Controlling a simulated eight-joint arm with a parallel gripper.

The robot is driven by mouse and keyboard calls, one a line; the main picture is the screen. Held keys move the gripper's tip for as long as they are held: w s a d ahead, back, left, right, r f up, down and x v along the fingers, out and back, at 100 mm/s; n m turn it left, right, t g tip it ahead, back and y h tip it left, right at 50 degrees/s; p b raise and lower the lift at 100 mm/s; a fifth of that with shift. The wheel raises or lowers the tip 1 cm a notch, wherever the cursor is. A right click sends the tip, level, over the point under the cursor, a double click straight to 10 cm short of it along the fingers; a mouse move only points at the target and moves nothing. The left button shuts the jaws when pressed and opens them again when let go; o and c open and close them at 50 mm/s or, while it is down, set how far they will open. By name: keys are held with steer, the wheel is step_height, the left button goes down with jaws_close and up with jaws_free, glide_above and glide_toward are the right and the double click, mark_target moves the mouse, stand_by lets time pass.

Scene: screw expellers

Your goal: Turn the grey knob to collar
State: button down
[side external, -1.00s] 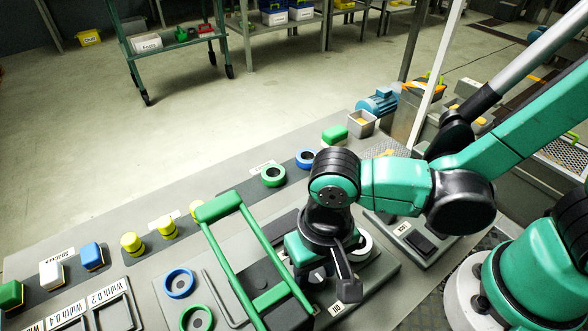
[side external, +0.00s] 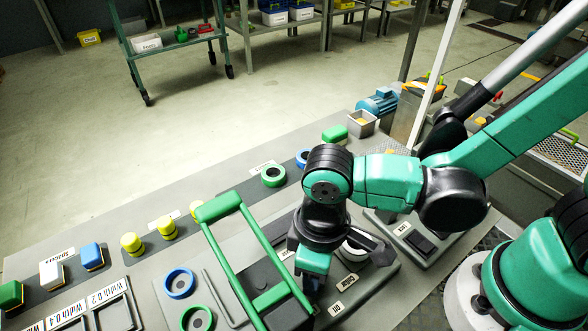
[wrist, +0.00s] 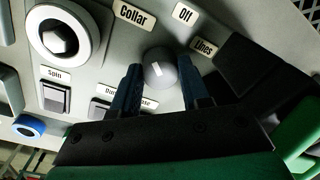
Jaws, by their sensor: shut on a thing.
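The grey knob (wrist: 160,70) sits on the panel at the upper middle of the wrist view, with a short white mark on its top. The mark runs roughly up and down in the picture. Around the knob are the labels Collar (wrist: 133,14) at upper left, Off (wrist: 186,13) at upper right and Lines (wrist: 204,46) at right. My gripper (wrist: 163,82) is shut on the knob, one dark blue finger on each side. In the side view my gripper hides the knob.
A round white-ringed socket (wrist: 58,38) and a Spin switch (wrist: 56,97) are left of the knob. In the side view a green-handled frame (side external: 222,206) stands close left of my gripper. A separate switch box (side external: 420,240) lies to the right.

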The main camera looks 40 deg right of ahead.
steer(key=shift+w+n, duration=0.1)
steer(key=shift+n, duration=1)
steer(key=shift+c, duration=2.1)
jaws_free()
steer(key=shift+r, duration=2.8)
steer(key=shift+w+d, duration=0.1)
